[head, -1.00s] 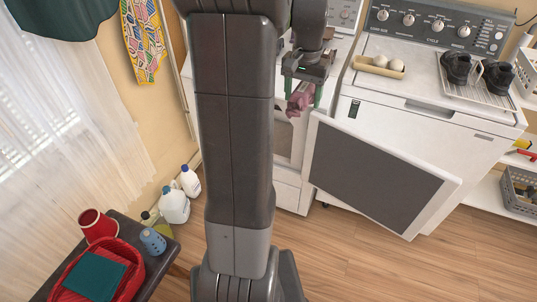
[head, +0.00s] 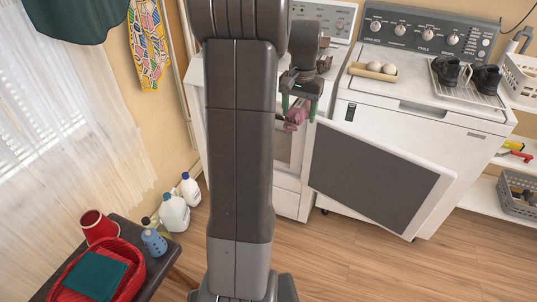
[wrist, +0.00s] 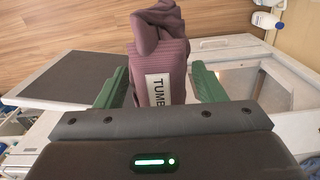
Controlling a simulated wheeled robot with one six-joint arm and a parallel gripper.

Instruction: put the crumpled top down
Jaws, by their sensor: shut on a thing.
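The crumpled top (head: 296,116) is a mauve, ribbed bundle of cloth. It hangs from my gripper (head: 298,104) in front of the left white machine (head: 283,158). In the wrist view the top (wrist: 160,50) sits between the green fingers of my gripper (wrist: 160,88), and a white label reading "TUMB" shows on it. My gripper is shut on the cloth. The lower part of the top hangs free in the air, clear of the floor. My own column hides part of the left machine.
An open grey-panelled door (head: 372,176) stands out from the machines. A red basket (head: 128,262) holds folded cloth on a dark bench (head: 168,268). Bottles (head: 174,213) stand on the floor. The right floor is clear.

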